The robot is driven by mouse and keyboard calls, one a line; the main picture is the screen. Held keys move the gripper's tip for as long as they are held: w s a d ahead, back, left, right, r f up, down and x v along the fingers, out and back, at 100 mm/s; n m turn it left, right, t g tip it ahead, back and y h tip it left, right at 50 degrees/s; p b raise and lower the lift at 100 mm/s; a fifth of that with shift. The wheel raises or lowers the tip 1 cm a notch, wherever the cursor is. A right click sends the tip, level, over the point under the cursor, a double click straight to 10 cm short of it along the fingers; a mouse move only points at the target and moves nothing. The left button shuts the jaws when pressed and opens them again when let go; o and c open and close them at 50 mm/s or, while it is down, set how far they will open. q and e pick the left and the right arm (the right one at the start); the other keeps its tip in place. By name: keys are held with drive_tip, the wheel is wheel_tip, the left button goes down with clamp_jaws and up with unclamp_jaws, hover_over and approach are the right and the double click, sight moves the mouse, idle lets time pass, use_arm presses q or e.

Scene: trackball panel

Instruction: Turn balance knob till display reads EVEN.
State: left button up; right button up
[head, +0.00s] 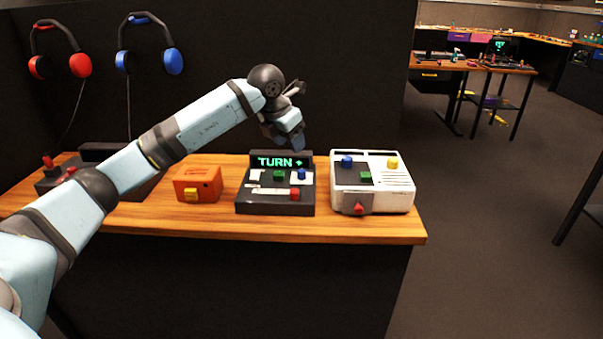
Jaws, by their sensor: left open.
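A dark console (250,207) stands on the wooden desk, right of centre on its top. Its display (280,162) reads "TURN" with a small green symbol after it. On its face are a green knob (279,176), a blue knob (302,175) on a pale plate and a red knob (294,194); I cannot tell which is the balance knob. My left gripper (296,138) is open and empty, above the back of the console near the display, apart from the knobs. My right gripper is not in view.
An orange box (199,182) with a yellow button stands left of the console, a white box (385,205) with coloured knobs right of it. Red headphones (58,51) and blue headphones (148,46) hang on the dark partition. The desk (330,231) ends just right of the white box.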

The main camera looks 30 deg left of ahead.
sight(302, 170)
use_arm(q)
drive_tip(key=b+x, duration=0.2)
drive_tip(key=x, duration=0.7)
drive_tip(key=shift+w+d+f, duration=0.1)
drive_tip(key=shift+w+f, duration=0.05)
drive_tip(key=shift+f, duration=0.2)
drive_tip(key=shift+w+f, duration=0.15)
drive_tip(key=shift+f, duration=0.2)
drive_tip(key=c, duration=0.9)
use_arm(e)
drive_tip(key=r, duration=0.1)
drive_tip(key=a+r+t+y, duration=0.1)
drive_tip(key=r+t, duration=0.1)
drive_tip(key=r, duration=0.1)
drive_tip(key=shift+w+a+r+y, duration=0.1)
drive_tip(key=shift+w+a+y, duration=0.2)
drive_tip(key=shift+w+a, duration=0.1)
